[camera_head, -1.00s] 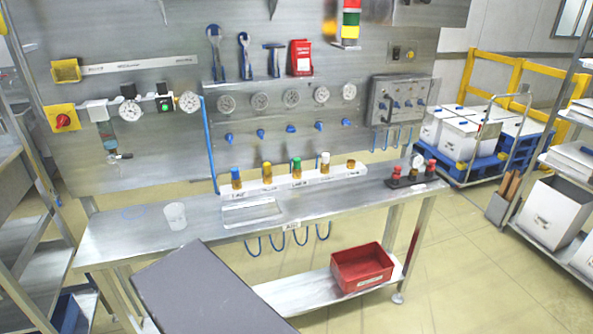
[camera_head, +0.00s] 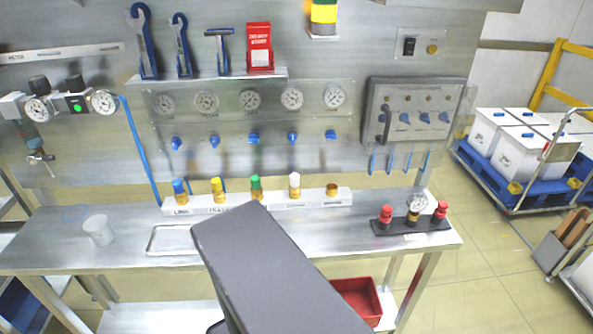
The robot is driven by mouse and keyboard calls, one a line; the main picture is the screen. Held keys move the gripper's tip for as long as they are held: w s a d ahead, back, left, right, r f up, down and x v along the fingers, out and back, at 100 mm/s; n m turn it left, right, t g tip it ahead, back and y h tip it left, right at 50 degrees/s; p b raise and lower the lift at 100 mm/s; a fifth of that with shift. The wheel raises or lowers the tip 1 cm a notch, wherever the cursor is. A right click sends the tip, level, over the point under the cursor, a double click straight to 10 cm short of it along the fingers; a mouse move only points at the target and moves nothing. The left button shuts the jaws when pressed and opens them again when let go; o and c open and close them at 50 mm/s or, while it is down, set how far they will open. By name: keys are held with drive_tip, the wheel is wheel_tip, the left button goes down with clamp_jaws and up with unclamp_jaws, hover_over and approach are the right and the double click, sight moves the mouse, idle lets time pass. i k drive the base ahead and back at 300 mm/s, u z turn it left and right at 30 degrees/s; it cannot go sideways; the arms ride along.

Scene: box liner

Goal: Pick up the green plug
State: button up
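The green plug (camera_head: 256,182) stands upright on a brass-coloured fitting in the white rack (camera_head: 316,196) at the back of the steel bench. A white plug (camera_head: 294,180) is to its right and a yellow plug (camera_head: 217,184) to its left, with a blue plug (camera_head: 179,186) further left. My gripper is not in view.
The bench (camera_head: 120,262) holds a white cup (camera_head: 99,230), a shallow metal tray (camera_head: 176,239) and a black block with red knobs (camera_head: 411,226). A red bin (camera_head: 359,299) is below. Gauges and blue valves line the wall panel behind the rack.

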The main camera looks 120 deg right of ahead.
sight(257, 188)
drive_tip(key=u, duration=0.1)
drive_tip(key=k, duration=1)
drive_tip(key=z, duration=1.15)
